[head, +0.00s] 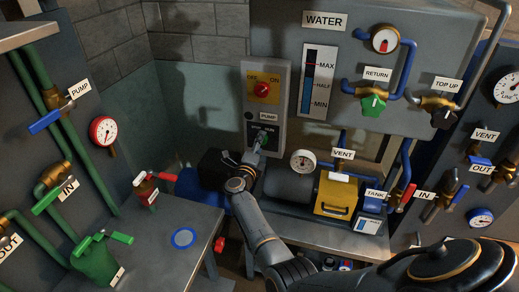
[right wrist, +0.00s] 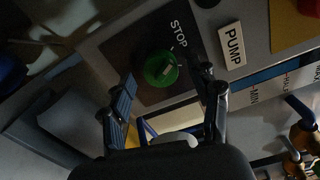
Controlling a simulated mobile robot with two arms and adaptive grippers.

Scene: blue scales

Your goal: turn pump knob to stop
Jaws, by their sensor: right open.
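The green pump knob (right wrist: 160,68) is on a dark plate marked STOP in the right wrist view. A pale mark shows on its face. In the head view the knob (head: 263,136) sits low on the grey pump panel (head: 279,90), under the PUMP label and partly hidden by my gripper. My right gripper (head: 258,146) is in front of the knob. In the right wrist view its open fingers (right wrist: 168,75) lie on either side of the knob; I cannot tell if they touch it. My left gripper is in neither view.
A red knob on a yellow OFF/ON plate (head: 263,89) is higher on the panel. A gauge (head: 303,160) and a grey motor with a yellow pump (head: 336,196) are at the right.

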